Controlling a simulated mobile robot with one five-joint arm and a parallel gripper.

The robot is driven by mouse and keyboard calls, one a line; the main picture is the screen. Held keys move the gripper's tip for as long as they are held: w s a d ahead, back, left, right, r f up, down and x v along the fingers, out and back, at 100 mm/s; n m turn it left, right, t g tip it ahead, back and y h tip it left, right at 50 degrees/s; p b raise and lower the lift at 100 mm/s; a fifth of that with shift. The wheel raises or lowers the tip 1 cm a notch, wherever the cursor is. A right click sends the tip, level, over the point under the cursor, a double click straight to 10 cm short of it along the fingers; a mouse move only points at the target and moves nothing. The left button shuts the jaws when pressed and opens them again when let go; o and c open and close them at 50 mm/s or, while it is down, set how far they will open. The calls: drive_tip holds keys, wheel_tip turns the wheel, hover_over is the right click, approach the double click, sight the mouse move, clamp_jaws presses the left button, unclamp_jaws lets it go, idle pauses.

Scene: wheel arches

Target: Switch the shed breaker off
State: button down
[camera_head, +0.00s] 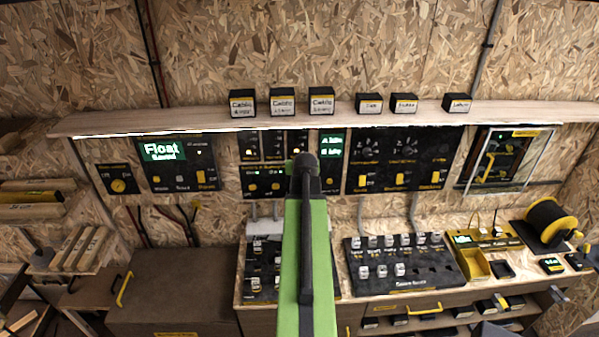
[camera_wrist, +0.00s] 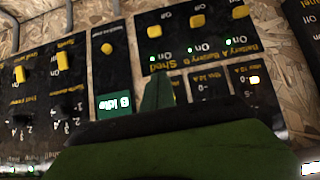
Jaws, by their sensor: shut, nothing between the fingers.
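The dark breaker panel (camera_head: 262,165) is on the wall in the middle of the head view, its right part hidden behind my arm. In the wrist view it appears turned upside down. There the shed breaker (camera_wrist: 155,31) is a yellow knob at the left end of a row of three, near the "Shed" label, with a lit green light beside it. My gripper (camera_wrist: 158,92) is shut and empty, its green tip in front of the panel near the "Shed" label. I cannot tell whether it touches. In the head view my gripper (camera_head: 304,162) covers the panel's right part.
A small panel with a lit green display (camera_wrist: 114,102) adjoins the breaker panel. A dark knob panel (camera_head: 405,160) and a "Float" display panel (camera_head: 175,163) flank it. A wooden shelf (camera_head: 215,121) with labelled boxes runs above. A workbench with a dark block rack (camera_head: 440,278) stands below.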

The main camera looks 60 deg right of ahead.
drive_tip(key=shift+d+f, duration=0.1)
drive_tip(key=b+x, duration=0.6)
drive_tip(key=x, duration=0.3)
drive_tip(key=shift+d+f+b, duration=0.15)
drive_tip(key=shift+f+b, duration=0.2)
drive_tip(key=f+b, duration=0.3)
drive_tip(key=shift+s+a, duration=0.1)
drive_tip(key=shift+a, duration=0.2)
drive_tip(key=shift+s+a+f, duration=0.2)
drive_tip(key=shift+a, duration=0.05)
